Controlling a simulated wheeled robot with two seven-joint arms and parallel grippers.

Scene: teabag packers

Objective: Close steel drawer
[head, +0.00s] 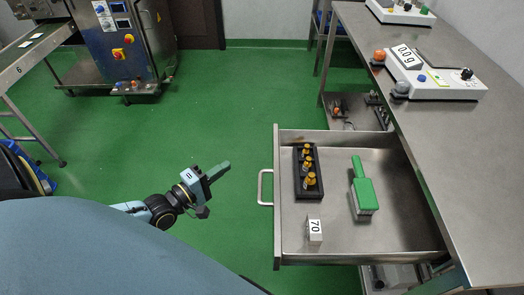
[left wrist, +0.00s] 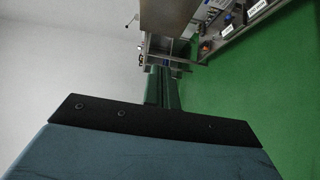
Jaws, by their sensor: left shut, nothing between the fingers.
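The steel drawer (head: 276,225) is pulled out from under the steel table in the head view, with its handle (head: 262,187) on its left front face. My right gripper is in neither view.
The steel table (head: 450,140) holds a scale reading 0.0g (head: 430,78) at right. A steel machine (head: 125,45) stands at the far left beside a conveyor (head: 35,55). Green floor (head: 235,95) is clear between the machine and the drawer.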

